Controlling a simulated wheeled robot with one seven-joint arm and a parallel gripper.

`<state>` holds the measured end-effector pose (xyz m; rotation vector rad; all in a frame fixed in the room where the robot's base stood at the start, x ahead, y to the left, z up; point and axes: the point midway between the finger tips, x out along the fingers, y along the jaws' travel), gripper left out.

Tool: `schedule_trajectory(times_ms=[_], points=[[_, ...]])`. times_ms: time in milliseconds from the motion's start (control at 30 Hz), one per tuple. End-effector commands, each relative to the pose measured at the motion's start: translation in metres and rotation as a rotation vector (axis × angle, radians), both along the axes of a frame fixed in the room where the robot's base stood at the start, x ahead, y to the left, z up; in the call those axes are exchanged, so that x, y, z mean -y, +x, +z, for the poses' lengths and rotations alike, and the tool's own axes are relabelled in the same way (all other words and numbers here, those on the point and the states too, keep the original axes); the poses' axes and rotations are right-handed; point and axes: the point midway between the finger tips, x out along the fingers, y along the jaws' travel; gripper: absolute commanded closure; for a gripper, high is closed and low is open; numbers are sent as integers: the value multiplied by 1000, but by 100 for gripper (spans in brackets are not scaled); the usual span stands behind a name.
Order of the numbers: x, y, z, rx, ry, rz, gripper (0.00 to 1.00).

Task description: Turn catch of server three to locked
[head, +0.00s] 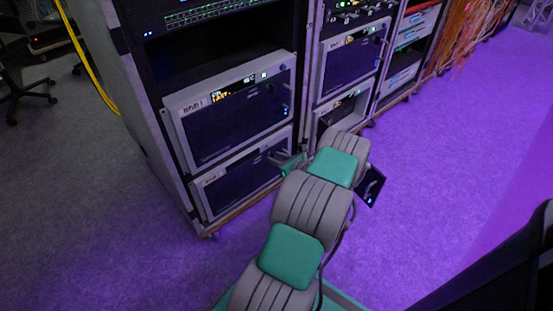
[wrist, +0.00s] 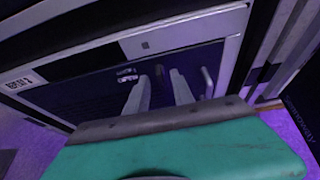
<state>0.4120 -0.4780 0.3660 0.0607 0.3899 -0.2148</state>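The lower server (head: 240,185) in the left rack has a pale frame and a dark blue front. Its label is too small to read, so I cannot tell whether it is server three. My gripper (head: 284,161) is at this server's upper right, partly hidden by my arm. In the wrist view a server front (wrist: 85,92) fills the middle, with a pale handle (wrist: 207,82) at its right. My gripper's two pale fingers (wrist: 159,76) stand apart before the dark front.
The server marked REPLAY 1 (head: 235,115) sits above in the left rack. Another rack (head: 345,65) stands to the right, with orange cables (head: 470,30) beyond. A yellow cable (head: 88,60) hangs at the left. The purple-lit floor (head: 430,165) at the right is clear.

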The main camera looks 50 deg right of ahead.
Motion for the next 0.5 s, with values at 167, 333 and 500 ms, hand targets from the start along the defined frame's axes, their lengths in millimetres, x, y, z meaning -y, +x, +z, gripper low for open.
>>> schedule_trajectory(times_ms=[167,333,500], points=[[1,0,0,1,-1,-1,71],[-1,-12,8,0,0,-3,71],[-8,-45,23,0,1,-6,71]])
